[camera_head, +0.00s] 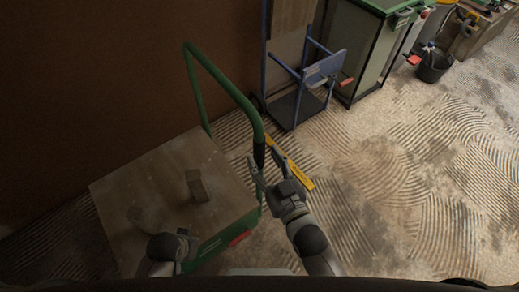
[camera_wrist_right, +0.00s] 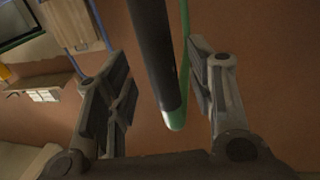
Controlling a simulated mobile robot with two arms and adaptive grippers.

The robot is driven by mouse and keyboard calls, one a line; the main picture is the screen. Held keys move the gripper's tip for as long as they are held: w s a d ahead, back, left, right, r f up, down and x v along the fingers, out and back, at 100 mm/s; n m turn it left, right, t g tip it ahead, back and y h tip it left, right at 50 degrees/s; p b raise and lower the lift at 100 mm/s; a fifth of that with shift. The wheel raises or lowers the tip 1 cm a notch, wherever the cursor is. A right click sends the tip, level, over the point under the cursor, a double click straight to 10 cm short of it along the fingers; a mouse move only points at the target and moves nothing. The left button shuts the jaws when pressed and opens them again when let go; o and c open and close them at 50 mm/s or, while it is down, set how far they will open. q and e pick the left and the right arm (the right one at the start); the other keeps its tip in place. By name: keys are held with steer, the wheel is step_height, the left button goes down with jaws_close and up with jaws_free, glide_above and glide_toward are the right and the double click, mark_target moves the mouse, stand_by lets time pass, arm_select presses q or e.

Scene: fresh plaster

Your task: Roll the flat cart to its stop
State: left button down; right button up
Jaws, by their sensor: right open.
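The flat cart (camera_head: 150,170) has a wooden deck and a green frame, and stands at the left against the brown wall. Its green tube handle (camera_head: 232,88) rises at the far side and bends down on the right to a black grip. My right gripper (camera_head: 262,170) is open at that black grip. In the right wrist view the black grip (camera_wrist_right: 153,50) with its green end lies between the spread fingers of the right gripper (camera_wrist_right: 165,100), with gaps on both sides. My left gripper (camera_head: 182,243) is low over the cart's near edge; its fingers are unclear.
A brown block (camera_head: 197,187) lies on the deck. A yellow bar (camera_head: 298,174) lies on the floor right of the handle. A blue-framed trolley (camera_head: 300,95) and a green-topped cabinet (camera_head: 357,50) stand behind. A black bucket (camera_head: 434,66) is farther right. The ridged floor at right is clear.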

mark_target(262, 155)
arm_select(q)
steer(key=shift+w+r, duration=0.1)
steer(key=shift+r, duration=0.8)
arm_select(e)
steer(key=shift+x, duration=1.9)
jaws_close()
